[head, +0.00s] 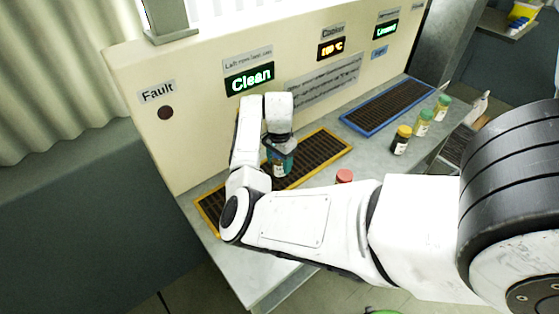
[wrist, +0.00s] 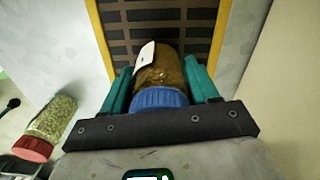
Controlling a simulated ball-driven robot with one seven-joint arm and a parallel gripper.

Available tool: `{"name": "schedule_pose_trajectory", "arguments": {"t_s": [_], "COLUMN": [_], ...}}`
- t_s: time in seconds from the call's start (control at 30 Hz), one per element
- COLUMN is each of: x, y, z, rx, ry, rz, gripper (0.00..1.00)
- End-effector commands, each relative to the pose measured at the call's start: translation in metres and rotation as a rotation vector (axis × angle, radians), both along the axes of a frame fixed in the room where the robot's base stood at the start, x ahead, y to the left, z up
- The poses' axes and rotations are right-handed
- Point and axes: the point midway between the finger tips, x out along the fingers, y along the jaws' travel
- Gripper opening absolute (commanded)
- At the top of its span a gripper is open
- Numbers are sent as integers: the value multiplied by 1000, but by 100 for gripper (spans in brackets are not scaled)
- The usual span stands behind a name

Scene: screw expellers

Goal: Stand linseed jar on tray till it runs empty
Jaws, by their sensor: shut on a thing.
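My gripper (head: 280,150) is shut on a jar with a blue lid (wrist: 160,98) and brown contents. Its teal fingers lie on either side of the jar in the wrist view. A white label shows edge-on and cannot be read, so I cannot confirm that it is linseed. The jar (head: 280,166) is over the yellow-rimmed tray (head: 330,153), which has a dark slatted grate; the yellow rim also shows in the wrist view (wrist: 103,45). I cannot tell whether the jar touches the grate. A blue-rimmed tray (head: 402,82) lies farther right, with nothing on it.
A red-lidded jar (head: 344,176) of pale green seeds stands beside the yellow-rimmed tray. A yellow-lidded jar (head: 401,140) and two green-lidded jars (head: 424,122) stand farther right. The panel behind has a "Clean" display (head: 249,77) and a dark red fault lamp (head: 166,113).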

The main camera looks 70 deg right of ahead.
Motion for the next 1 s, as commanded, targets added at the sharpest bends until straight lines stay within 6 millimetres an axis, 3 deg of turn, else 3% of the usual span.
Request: {"name": "schedule_pose_trajectory", "arguments": {"t_s": [0.03,0.07,0.3,0.67,1.0], "x": [0,0,0,0,1], "y": [0,0,0,0,-1], "z": [-2,-2,-2,4,65], "rx": [-1,0,0,-1,-4], "ry": [1,1,0,-1,-4], "rz": [0,0,0,0,-1], "gripper": [19,60,83,85,85]}}
